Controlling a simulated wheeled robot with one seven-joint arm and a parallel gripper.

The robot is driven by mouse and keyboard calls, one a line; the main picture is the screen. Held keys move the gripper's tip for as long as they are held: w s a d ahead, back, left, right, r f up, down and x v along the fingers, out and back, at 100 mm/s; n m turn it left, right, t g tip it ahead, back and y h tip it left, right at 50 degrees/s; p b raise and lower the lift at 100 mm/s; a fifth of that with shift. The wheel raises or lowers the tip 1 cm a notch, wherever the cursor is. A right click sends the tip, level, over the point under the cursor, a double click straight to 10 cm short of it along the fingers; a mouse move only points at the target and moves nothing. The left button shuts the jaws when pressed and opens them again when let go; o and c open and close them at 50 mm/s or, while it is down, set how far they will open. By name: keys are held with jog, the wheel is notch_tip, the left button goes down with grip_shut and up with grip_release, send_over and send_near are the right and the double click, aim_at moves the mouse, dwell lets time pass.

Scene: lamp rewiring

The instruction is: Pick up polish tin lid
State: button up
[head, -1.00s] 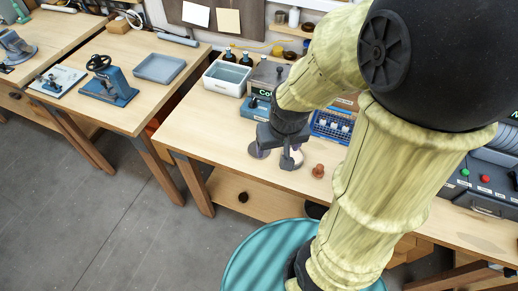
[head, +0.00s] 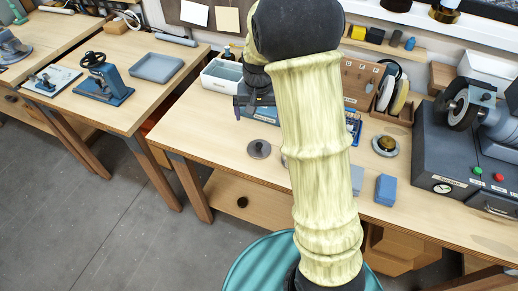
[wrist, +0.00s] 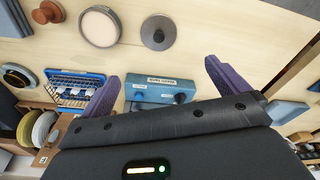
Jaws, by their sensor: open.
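A flat grey disc with a dark centre, which looks like the polish tin lid (head: 258,149), lies on the bench in the head view. It also shows near the top middle of the wrist view (wrist: 158,33). Beside it in the wrist view is a round open tin with pale contents (wrist: 100,27); my arm hides this tin in the head view. My gripper (wrist: 160,70) is open, with nothing between its purple-grey fingers. In the head view my gripper (head: 253,100) is above the bench, behind the disc and apart from it.
A blue labelled box (wrist: 165,90) lies beyond the fingers in the wrist view. A blue wire rack (wrist: 75,90) and a red-brown knob (wrist: 47,13) are to its left. A white bin (head: 221,76) stands at the back. Bench space left of the disc is clear.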

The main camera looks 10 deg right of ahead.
jog(key=p, duration=0.3)
send_over(259, 145)
notch_tip(259, 145, down, 12)
jog(key=shift+s+a, duration=0.1)
jog(key=shift+s, duration=0.05)
jog(key=shift+f, duration=0.1)
jog(key=shift+s+f+p, duration=0.1)
jog(key=shift+f+p, duration=0.2)
jog(key=shift+f, duration=0.3)
jog(key=shift+w+f+p, duration=0.2)
jog(key=shift+f+p, duration=0.4)
jog(key=shift+f, duration=1.3)
jog(key=shift+c, duration=0.4)
jog(key=c, duration=0.9)
jog(key=shift+o, duration=0.2)
